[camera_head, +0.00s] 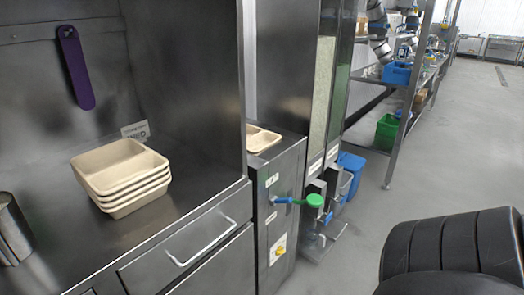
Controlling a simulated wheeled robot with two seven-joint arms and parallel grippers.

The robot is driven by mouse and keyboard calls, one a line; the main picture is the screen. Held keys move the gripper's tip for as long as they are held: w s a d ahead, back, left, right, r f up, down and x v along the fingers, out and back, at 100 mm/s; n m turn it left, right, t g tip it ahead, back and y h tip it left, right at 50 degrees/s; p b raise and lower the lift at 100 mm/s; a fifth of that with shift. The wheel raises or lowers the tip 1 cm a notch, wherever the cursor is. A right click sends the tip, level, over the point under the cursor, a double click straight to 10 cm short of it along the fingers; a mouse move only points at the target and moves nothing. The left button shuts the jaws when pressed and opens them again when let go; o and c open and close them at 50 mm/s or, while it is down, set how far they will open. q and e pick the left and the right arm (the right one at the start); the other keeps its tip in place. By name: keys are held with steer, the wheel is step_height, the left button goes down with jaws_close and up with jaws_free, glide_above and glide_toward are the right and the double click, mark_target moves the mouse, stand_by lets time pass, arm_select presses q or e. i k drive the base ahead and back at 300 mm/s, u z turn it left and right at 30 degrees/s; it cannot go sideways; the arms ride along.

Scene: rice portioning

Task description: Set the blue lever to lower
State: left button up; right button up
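A small blue lever (284,200) sticks out from the front of the steel dispenser cabinet (276,222), just left of a round green part (315,200). The lever looks about level, pointing right toward the green part. Whether the two touch I cannot tell. A smaller blue part (328,217) shows just below the green one; I cannot tell whether it is a second lever. Neither of my grippers is in view. A dark ribbed shape at the lower right hides part of the floor.
Stacked beige trays (124,178) stand on the steel counter (190,183) at left, with a metal cylinder (12,232) nearby. A purple paddle (75,68) hangs above. Another beige tray (262,140) lies on the cabinet. A blue bin (351,165) stands behind the dispenser. The aisle floor is clear.

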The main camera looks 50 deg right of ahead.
mark_target(275, 200)
steer(key=u, duration=0.8)
steer(key=k, duration=1.4)
steer(key=z, duration=1.8)
